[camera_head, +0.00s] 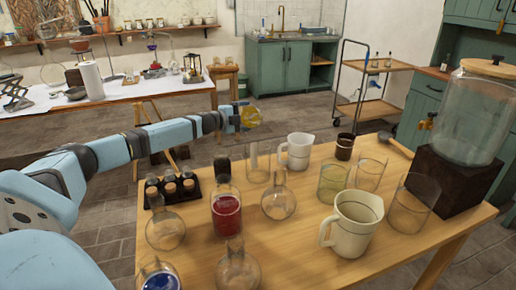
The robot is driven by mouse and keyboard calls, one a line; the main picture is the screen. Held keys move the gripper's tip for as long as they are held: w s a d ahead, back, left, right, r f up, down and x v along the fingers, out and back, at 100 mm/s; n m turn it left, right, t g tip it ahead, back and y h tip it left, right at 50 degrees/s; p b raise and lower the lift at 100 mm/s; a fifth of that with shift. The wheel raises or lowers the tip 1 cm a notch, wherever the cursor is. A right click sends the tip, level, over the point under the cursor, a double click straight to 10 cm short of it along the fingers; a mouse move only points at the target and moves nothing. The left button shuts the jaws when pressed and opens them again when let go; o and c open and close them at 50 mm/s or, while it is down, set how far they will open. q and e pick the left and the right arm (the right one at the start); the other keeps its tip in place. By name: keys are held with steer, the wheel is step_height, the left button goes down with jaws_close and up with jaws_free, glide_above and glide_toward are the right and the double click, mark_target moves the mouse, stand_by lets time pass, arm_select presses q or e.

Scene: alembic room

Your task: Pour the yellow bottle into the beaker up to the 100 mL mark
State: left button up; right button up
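My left arm reaches in from the left, over the far side of the wooden table. The bottle's neck is hard to make out. A clear glass beaker (333,183) with pale yellow-green liquid in it stands on the table, right of the middle. Clear glass vessels stand beside it (370,173) and farther right (410,208). Measuring marks are too small to read. My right gripper is out of view.
The wooden table (290,245) also holds a red-filled bottle (227,213), clear flasks (278,203), a black rack of small jars (172,190), a white jug (299,151), a cream jug (352,224) and a large glass dispenser (470,118). Glassware crowds its middle.

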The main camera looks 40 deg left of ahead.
arm_select(q)
steer(key=shift+r+m+t+b, duration=0.3)
steer(key=shift+r+b, duration=0.15)
steer(key=shift+r, duration=0.15)
stand_by(2.2)
steer(key=shift+r+m+b, duration=0.4)
steer(key=shift+m+b, duration=0.1)
steer(key=shift+b, duration=0.5)
stand_by(4.2)
